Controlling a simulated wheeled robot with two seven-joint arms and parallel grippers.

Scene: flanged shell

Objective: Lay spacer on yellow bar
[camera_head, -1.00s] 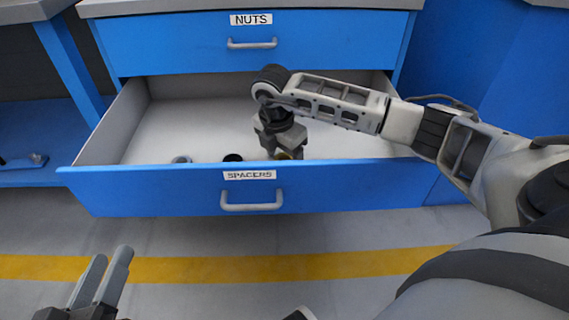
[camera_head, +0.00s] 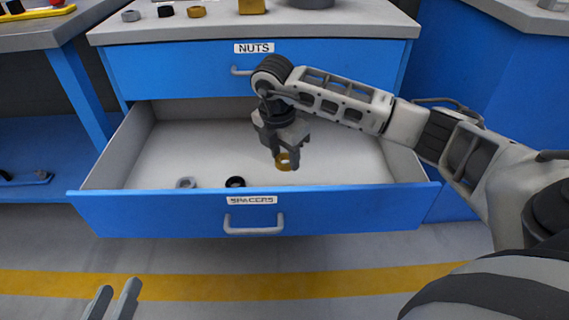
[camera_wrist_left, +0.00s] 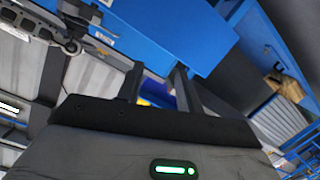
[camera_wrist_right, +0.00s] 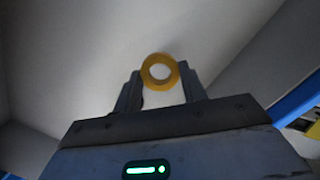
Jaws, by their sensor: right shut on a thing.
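My right gripper (camera_head: 286,160) is shut on a brass-coloured ring spacer (camera_head: 282,164) and holds it above the floor of the open spacers drawer (camera_head: 350,160). In the right wrist view the spacer (camera_wrist_right: 172,70) shows its round face and open hole between the fingertips. A yellow bar (camera_head: 38,14) lies on the left worktop, at the top left edge of the head view, partly cut off, with small dark and red things on it. My left gripper (camera_head: 118,300) is low in front of the drawer, its fingers apart and empty; it also shows in the left wrist view (camera_wrist_left: 158,72).
A grey ring (camera_head: 186,183) and a black ring (camera_head: 235,182) lie in the drawer near its front wall. The nuts drawer (camera_head: 180,68) above is shut. Several small parts, among them a brass block (camera_head: 252,6), stand on the counter (camera_head: 345,25) above.

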